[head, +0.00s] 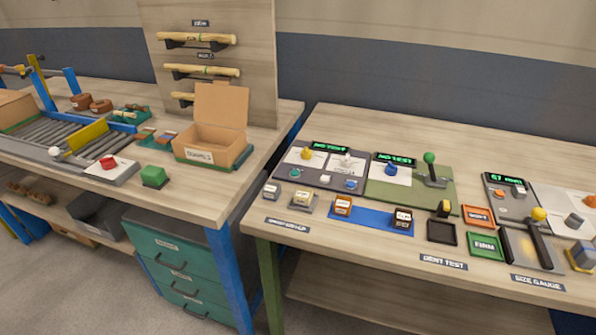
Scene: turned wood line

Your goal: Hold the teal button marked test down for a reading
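The left test panel (287,165) lies at the back left of the right-hand bench. Its display (330,148) shows green text that looks like "NO TEST". Two small bluish buttons sit along the panel's front edge, one teal-looking button (295,172) at left and one button (351,184) at right. Their markings are too small to read, so I cannot tell which is marked test. A yellow knob (306,154) stands behind them on the panel. Neither of my grippers is in view, and nothing touches the buttons.
A green panel (425,195) with a green-knobbed lever (430,158) adjoins on the right. Several labelled blocks and a blue mat (370,218) lie in front. The left bench holds a cardboard box (215,150), a red button (108,162) and rollers. The right bench's back strip is clear.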

